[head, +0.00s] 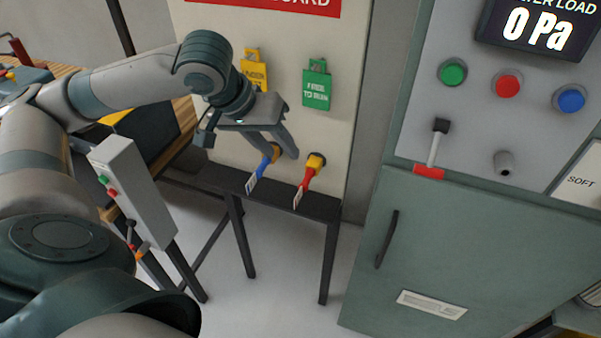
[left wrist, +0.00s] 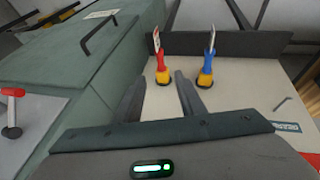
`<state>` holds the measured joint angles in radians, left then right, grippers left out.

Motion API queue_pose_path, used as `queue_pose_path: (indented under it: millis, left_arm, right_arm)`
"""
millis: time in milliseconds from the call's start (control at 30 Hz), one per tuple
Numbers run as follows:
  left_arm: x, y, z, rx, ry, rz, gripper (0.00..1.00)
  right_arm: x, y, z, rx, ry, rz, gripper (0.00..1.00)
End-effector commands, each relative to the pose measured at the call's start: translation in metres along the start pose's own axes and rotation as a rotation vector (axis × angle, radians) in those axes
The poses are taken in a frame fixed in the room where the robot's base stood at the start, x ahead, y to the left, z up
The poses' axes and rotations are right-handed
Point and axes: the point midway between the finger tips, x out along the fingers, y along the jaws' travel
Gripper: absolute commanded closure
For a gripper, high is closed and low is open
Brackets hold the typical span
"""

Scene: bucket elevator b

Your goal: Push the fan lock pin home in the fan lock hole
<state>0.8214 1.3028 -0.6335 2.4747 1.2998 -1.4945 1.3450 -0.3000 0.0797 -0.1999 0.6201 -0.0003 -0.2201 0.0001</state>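Two tagged handles stand out from the cream board: a blue one (head: 260,170) and a red one (head: 307,181), each with a yellow and black collar at the board. They also show in the left wrist view, the red one (left wrist: 161,62) on the left and the blue one (left wrist: 208,62) on the right. I cannot tell which, if either, is the fan lock pin; no hole is labelled legibly. My left gripper (head: 281,153) is open and empty in front of the board. In the left wrist view its spread fingers (left wrist: 159,76) point toward the red handle's collar. My right gripper is out of view.
A dark shelf edge (head: 270,192) runs below the handles. Yellow (head: 253,75) and green (head: 317,88) tags hang above. A grey control box (head: 135,190) stands left.

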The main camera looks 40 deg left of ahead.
Motion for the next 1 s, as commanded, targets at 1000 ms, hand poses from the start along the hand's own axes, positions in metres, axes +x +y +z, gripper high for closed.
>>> queue_pose_path:
  millis: [1000]
  left_arm:
    - [0.142, -0.001, 0.0, 0.0, -0.001, -0.001, 0.64]
  right_arm:
    - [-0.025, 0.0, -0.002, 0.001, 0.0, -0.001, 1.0]
